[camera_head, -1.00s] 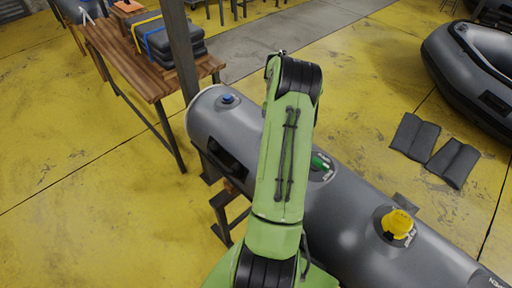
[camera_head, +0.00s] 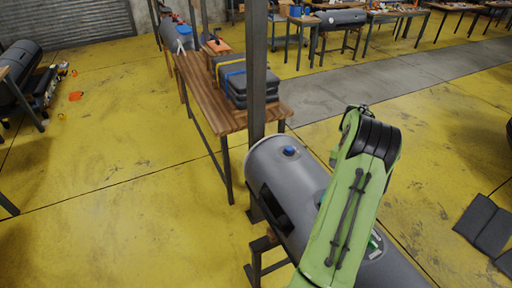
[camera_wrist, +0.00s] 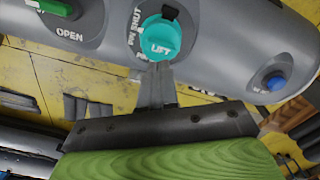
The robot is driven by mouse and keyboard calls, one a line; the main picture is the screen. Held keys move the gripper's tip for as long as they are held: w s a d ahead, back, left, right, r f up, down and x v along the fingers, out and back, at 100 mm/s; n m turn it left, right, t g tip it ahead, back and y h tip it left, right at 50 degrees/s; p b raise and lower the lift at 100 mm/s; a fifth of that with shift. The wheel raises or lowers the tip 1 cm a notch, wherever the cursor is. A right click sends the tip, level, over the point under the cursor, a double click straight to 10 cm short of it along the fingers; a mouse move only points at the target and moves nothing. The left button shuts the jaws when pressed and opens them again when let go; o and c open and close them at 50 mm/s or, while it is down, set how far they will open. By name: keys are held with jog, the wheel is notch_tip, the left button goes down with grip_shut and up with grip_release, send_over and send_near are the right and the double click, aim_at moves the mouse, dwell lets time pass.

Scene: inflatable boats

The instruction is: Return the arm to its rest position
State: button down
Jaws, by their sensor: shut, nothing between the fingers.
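My green arm (camera_head: 350,210) reaches over a grey inflatable tube (camera_head: 285,180) in the head view. My gripper itself is hidden behind the arm there. In the wrist view my gripper (camera_wrist: 157,68) shows as two grey fingers, shut together with nothing between them. Their tips appear just below a teal cap (camera_wrist: 160,38) marked LIFT on the tube; I cannot tell the gap between them. A blue cap (camera_wrist: 275,82) lies to the right and a green part (camera_wrist: 50,6) beside the word OPEN to the upper left.
A dark post (camera_head: 257,70) stands close by the tube's end. A wooden table (camera_head: 205,100) with folded grey bundles (camera_head: 240,80) is behind it on the left. Dark flat pads (camera_head: 485,224) lie on the floor at right. Yellow floor is open at left.

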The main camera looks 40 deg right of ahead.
jog(key=shift+w, duration=0.1)
jog(key=w+a+r+n+t+h+b, duration=0.1)
jog(key=w+a+r+n+b, duration=0.2)
jog(key=a+r, duration=0.6)
jog(key=w+a+r+n+t+h, duration=0.1)
jog(key=w+a+r+n, duration=0.35)
jog(key=a, duration=0.85)
jog(key=s+a+r+n+t+b, duration=0.1)
jog(key=s+a+r+n+b, duration=0.15)
jog(key=a, duration=0.95)
jog(key=s+a+f+n+t+y, duration=0.2)
jog(key=s+a+f+n, duration=0.1)
jog(key=s+a, duration=0.6)
jog(key=shift+s+a+n+t+b, duration=0.3)
jog(key=shift+s+a+n, duration=0.1)
jog(key=shift+s+n, duration=0.5)
jog(key=shift+f, duration=0.1)
jog(key=shift+s, duration=0.1)
